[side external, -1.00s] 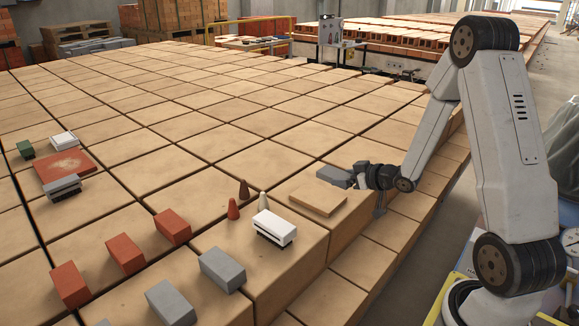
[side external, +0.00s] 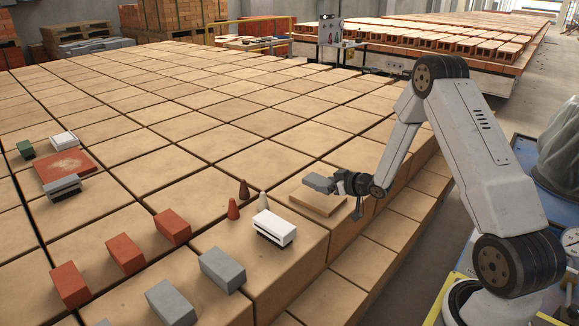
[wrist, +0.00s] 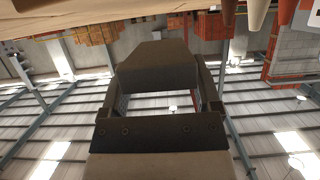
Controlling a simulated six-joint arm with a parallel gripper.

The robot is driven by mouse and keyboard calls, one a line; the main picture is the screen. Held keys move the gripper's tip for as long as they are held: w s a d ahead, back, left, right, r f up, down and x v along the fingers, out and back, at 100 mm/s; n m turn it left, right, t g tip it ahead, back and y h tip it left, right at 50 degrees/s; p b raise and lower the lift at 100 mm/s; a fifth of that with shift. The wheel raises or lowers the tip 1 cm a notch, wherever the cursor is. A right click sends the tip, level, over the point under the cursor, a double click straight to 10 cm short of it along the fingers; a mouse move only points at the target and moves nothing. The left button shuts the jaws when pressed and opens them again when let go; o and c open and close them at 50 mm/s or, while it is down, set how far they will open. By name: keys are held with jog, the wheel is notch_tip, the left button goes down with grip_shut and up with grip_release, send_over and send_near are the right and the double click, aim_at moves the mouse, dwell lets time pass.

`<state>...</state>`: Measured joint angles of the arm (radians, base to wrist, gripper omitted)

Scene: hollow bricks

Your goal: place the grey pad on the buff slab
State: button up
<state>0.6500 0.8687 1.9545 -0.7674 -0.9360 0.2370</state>
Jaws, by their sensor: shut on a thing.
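The grey pad (side external: 318,183) is held in my gripper (side external: 335,183), whose jaws are shut on it. In the side view the pad overlaps the rear part of the buff slab (side external: 318,203), a thin tan square lying flat on the large tan block deck. Whether the pad touches the slab or hangs just above it, I cannot tell. In the wrist view the pad (wrist: 157,62) is a dark block between my gripper's two fingers (wrist: 157,85); the slab is not clearly made out there.
A white block on a black base (side external: 274,228) stands left of the slab, with a white cone (side external: 263,201) and two reddish cones (side external: 233,209) behind it. Grey bricks (side external: 222,269) and red bricks (side external: 172,227) stand farther left.

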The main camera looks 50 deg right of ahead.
aim_at(326, 199)
jog(key=shift+w+d+f, duration=0.1)
jog(key=shift+w+f, duration=0.15)
jog(key=shift+f, duration=1.55)
jog(key=shift+f, duration=0.2)
jog(key=o, duration=1.2)
jog(key=shift+o, duration=0.2)
jog(key=shift+r, duration=0.2)
jog(key=v, duration=1.2)
